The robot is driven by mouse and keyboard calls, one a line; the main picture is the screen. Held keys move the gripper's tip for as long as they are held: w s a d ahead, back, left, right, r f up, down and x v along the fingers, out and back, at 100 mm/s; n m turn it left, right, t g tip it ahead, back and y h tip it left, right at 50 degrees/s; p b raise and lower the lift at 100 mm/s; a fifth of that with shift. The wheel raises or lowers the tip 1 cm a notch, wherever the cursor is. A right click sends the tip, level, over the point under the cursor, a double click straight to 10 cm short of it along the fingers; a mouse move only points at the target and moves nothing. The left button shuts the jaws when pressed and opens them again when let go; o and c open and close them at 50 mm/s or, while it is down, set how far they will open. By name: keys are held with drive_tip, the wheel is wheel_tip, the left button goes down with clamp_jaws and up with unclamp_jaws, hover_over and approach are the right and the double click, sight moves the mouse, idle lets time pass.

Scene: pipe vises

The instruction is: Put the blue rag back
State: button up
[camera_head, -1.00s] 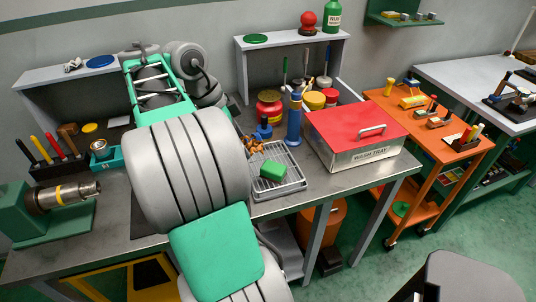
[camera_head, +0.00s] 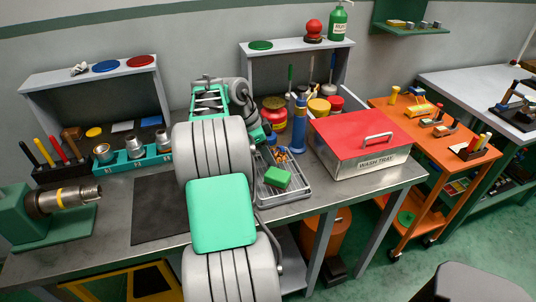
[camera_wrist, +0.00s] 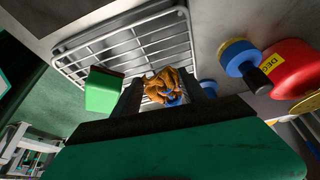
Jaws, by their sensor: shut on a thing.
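My gripper (camera_wrist: 168,94) is shut on a crumpled orange-brown thing with a blue part (camera_wrist: 163,83), over or beside the wire tray. This bundle (camera_head: 279,153) also shows at the tray's back in the head view, beside my arm. Its blue part is the only rag-like blue I see between the fingers; I cannot tell whether it and the orange-brown are one piece. My fingers are hidden behind my arm in the head view. A flat blue patch (camera_head: 151,121) lies under the left shelf. A blue disc (camera_head: 105,66) lies on that shelf.
The wire tray (camera_head: 298,192) holds a green block (camera_head: 277,178). A red-lidded wash tray (camera_head: 360,143) stands to its right. A blue bottle (camera_head: 299,124) and a red can (camera_head: 274,112) stand behind. A teal socket holder (camera_head: 135,165) is left. The dark mat (camera_head: 158,208) is bare.

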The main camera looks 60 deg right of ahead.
drive_tip(key=shift+f+b, duration=0.2)
drive_tip(key=shift+b, duration=0.1)
drive_tip(key=o, duration=1.2)
